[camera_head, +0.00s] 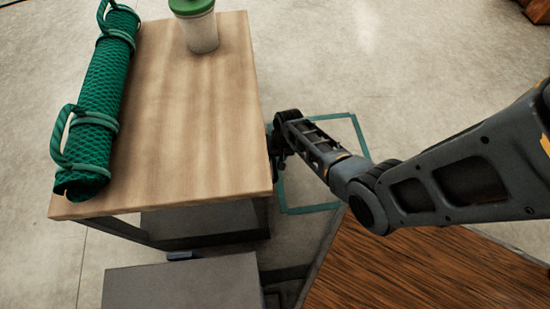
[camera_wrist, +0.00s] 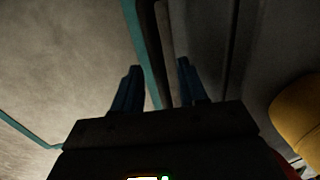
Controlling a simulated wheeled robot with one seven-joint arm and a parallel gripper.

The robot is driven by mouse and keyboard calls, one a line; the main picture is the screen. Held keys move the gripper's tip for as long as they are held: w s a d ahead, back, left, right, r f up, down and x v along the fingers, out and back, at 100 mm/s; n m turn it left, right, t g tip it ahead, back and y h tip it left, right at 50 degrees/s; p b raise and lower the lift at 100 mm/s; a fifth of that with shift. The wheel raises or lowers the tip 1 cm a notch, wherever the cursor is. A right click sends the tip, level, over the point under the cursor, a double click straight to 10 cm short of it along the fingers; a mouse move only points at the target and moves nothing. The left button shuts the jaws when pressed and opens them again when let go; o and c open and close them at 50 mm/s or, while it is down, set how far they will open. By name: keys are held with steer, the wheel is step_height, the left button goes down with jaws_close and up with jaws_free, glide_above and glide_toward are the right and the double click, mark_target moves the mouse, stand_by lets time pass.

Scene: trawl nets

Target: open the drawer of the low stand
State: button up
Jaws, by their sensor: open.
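The low stand (camera_head: 205,120) has a light wooden top and a dark frame, in the left half of the head view. My gripper (camera_head: 277,146) is at its right side, low by the top's edge and partly hidden by my own arm. In the wrist view my gripper (camera_wrist: 158,68) is open, with its two dark blue fingers apart. A dark upright bar shows between and beyond the fingers. I cannot tell whether it is a drawer handle or part of the frame, or whether the fingers touch it. The drawer front is not clear in either view.
A rolled green net (camera_head: 100,105) and a cup with a green lid (camera_head: 198,27) are on the stand's top. A grey box-like surface (camera_head: 180,286) is in front. A brown wooden surface (camera_head: 400,275) lies lower right. Teal tape (camera_head: 363,137) marks the floor. A yellow object (camera_wrist: 298,112) shows at right.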

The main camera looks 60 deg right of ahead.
jaws_close()
stand_by(0.3)
stand_by(0.4)
